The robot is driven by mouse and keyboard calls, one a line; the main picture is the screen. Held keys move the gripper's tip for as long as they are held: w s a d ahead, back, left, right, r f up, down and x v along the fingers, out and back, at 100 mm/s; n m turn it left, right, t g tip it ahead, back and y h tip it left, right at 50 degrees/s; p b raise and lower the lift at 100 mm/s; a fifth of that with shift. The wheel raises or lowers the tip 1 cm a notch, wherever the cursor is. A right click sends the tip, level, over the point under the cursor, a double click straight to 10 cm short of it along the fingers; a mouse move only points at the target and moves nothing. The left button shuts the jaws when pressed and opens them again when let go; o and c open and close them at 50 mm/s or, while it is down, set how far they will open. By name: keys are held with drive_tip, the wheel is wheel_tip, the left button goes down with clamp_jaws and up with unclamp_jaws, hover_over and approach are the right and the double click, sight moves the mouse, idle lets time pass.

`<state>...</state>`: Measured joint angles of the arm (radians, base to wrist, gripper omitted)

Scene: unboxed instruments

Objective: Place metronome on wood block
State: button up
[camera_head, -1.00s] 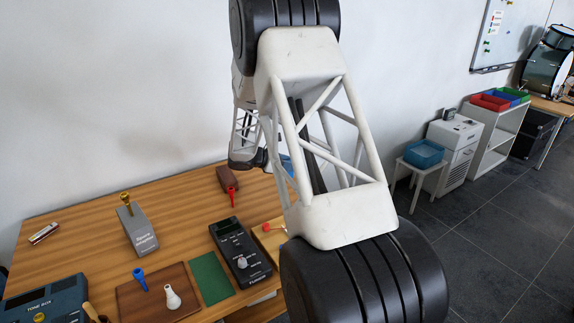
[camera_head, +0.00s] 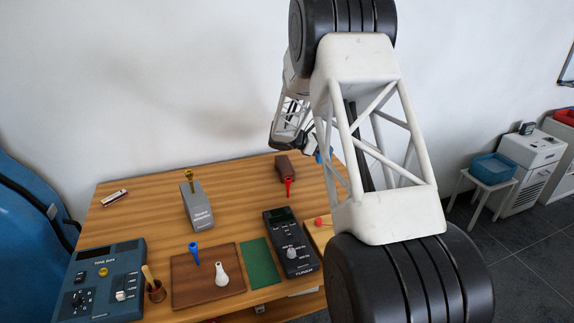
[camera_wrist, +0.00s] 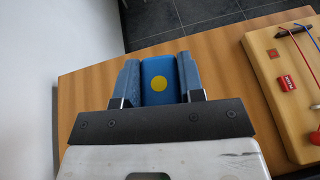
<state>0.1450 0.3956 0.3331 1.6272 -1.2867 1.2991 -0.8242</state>
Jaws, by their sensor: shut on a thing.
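My gripper (camera_wrist: 158,62) is shut on a blue box with a yellow dot (camera_wrist: 159,85), likely the metronome; no label shows on it. In the wrist view it sits between both fingers, above the bare table. In the head view my arm hides most of the gripper; a bit of blue shows beside the arm near the table's far right. A dark brown block (camera_head: 284,165), likely the wood block, stands at the back of the table (camera_head: 140,215), with a red peg-like thing (camera_head: 288,186) in front of it.
A grey labelled box (camera_head: 198,207), a flat brown board (camera_head: 207,290) with blue and white pieces, a green mat (camera_head: 260,263), a black tuner (camera_head: 290,245) and a blue tone box (camera_head: 100,285) occupy the table. A pale board (camera_wrist: 285,85) with wires lies right. Back-left is mostly clear.

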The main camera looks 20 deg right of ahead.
drive_tip(key=w+a+r+n+t, duration=0.1)
drive_tip(key=w+a+r, duration=0.2)
drive_tip(key=w+a, duration=0.8)
drive_tip(key=w, duration=0.2)
drive_tip(key=shift+w+a+r+n+t, duration=0.15)
drive_tip(key=shift+w+r+n+t, duration=0.15)
drive_tip(key=shift+t, duration=0.1)
drive_tip(key=shift+f, duration=0.1)
hover_over(286, 163)
wheel_tip(286, 163, down, 6)
drive_tip(key=shift+a+f, duration=0.1)
drive_tip(key=shift+f, duration=0.1)
drive_tip(key=shift+f, duration=1.75)
drive_tip(key=shift+f, duration=0.15)
drive_tip(key=o, duration=1)
drive_tip(key=shift+c, duration=0.2)
